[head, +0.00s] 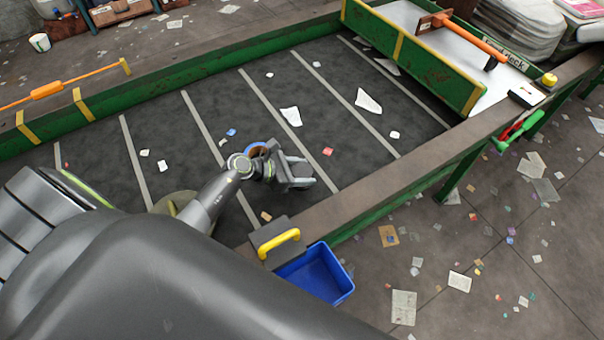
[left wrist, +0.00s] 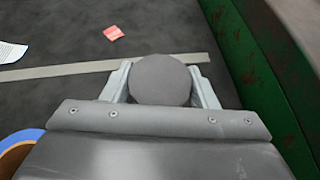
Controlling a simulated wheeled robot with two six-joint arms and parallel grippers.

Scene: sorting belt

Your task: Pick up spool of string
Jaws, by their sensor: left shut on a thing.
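My left gripper (head: 298,178) is low over the dark belt, near its front rail. In the left wrist view its two pale fingers (left wrist: 160,88) are shut on a grey round thing (left wrist: 160,80), seen end-on as a flat disc. No string shows on it, so I cannot tell for sure that it is the spool. A blue ring with an orange-brown inside (head: 257,149) lies beside the gripper; its edge shows at the lower left of the left wrist view (left wrist: 20,143). My right gripper is not in view.
The belt (head: 240,100) has pale stripes and scattered paper scraps. A green wall (left wrist: 262,75) runs close at the gripper's right in the wrist view. A blue bin (head: 318,275) and a grey box with yellow handle (head: 278,242) stand at the front rail. A pale round thing (head: 172,201) is partly behind my arm.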

